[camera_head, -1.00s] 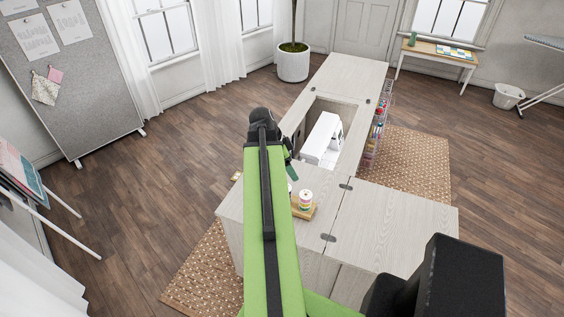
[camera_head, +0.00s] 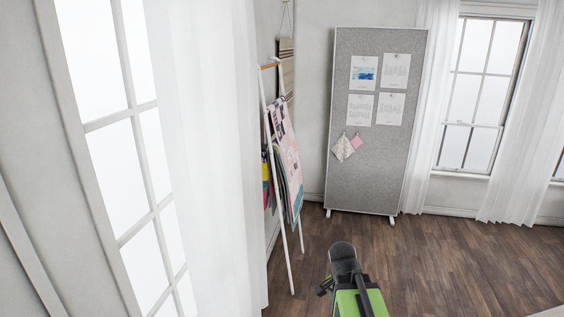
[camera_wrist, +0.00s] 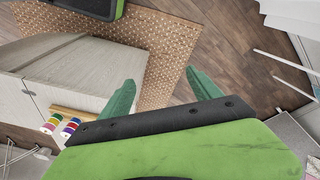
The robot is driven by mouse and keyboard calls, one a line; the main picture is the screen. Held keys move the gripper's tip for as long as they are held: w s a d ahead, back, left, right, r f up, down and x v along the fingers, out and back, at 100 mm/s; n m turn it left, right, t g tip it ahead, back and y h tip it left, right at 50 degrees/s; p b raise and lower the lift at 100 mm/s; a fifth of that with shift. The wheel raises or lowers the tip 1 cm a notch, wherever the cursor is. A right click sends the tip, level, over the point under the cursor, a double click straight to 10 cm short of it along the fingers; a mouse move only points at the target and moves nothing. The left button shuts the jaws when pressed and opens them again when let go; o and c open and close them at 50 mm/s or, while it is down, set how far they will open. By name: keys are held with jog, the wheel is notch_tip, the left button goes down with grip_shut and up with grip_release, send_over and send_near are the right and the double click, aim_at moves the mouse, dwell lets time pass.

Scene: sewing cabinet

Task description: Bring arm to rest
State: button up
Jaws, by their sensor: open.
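My arm (camera_head: 358,300) shows at the bottom of the head view, above the wood floor, with only its end part in frame. My gripper (camera_wrist: 160,76) shows in the wrist view with its two green fingers spread apart and nothing between them. The fingers point over the woven rug (camera_wrist: 165,62), beside the pale wood sewing cabinet (camera_wrist: 90,62). In the head view the gripper is mostly hidden behind the arm's end.
Thread spools (camera_wrist: 58,124) stand at the cabinet's edge in the wrist view. In the head view, a grey pinboard (camera_head: 375,175) stands by the wall, a ladder rack with fabrics (camera_head: 284,150) leans at left, and a white curtain (camera_head: 215,150) hangs nearer. The floor (camera_head: 440,260) at right is clear.

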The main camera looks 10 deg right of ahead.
jog(key=s+a+n+y, duration=0.1)
jog(key=a+n+y, duration=0.1)
jog(key=a+n, duration=0.7)
jog(key=shift+s+a+f+n, duration=0.25)
jog(key=shift+f+n, duration=0.2)
jog(key=shift+n, duration=0.85)
jog(key=shift+c, duration=0.3)
